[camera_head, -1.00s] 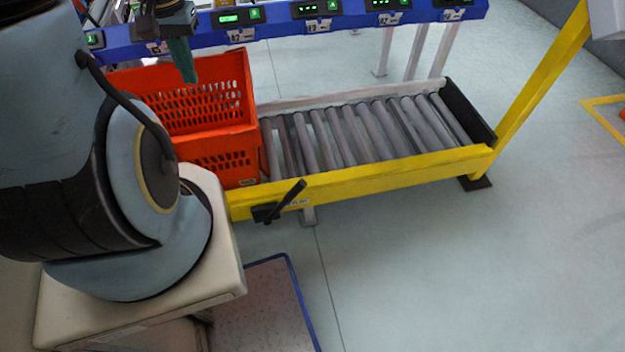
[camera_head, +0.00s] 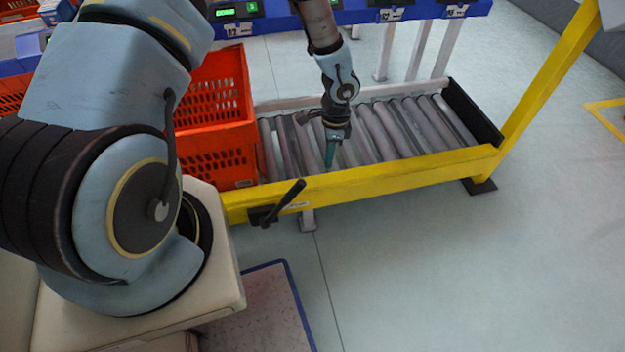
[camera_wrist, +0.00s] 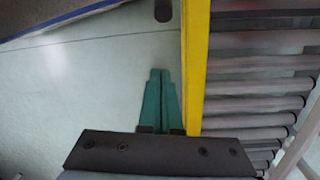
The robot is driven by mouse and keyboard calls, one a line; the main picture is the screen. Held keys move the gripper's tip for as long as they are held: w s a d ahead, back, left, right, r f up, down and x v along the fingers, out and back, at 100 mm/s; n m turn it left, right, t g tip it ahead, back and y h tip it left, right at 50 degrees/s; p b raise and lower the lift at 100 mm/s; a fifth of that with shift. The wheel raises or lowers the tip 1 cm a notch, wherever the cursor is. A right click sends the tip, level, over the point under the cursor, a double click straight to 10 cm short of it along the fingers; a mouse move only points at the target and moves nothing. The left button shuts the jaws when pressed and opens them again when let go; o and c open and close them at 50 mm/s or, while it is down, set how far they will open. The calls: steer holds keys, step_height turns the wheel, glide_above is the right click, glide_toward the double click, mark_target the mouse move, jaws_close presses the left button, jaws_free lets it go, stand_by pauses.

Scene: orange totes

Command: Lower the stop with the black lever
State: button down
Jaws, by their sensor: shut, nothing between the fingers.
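The black lever (camera_head: 285,203) is mounted on the front of the yellow rail (camera_head: 400,170), near its left end, and its handle tilts up to the right. In the wrist view a dark rounded end at the top edge looks like the lever (camera_wrist: 163,10). My gripper (camera_head: 330,164) points down over the rollers close behind the rail, to the right of the lever and apart from it. Its green fingers (camera_wrist: 160,75) are together and empty. I cannot make out the stop.
An orange tote (camera_head: 216,150) stands at the left end of the roller conveyor (camera_head: 385,128). A blue bar with labelled displays (camera_head: 372,15) runs behind it. A yellow post (camera_head: 545,75) rises at the right.

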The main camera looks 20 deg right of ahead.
steer(key=a+f+p, duration=0.2)
steer(key=a+f, duration=0.2)
steer(key=f, duration=0.4)
steer(key=shift+w+a+f, duration=0.15)
steer(key=shift+w+a, duration=0.1)
steer(key=shift+w, duration=0.1)
stand_by(0.3)
steer(key=shift+a, duration=0.1)
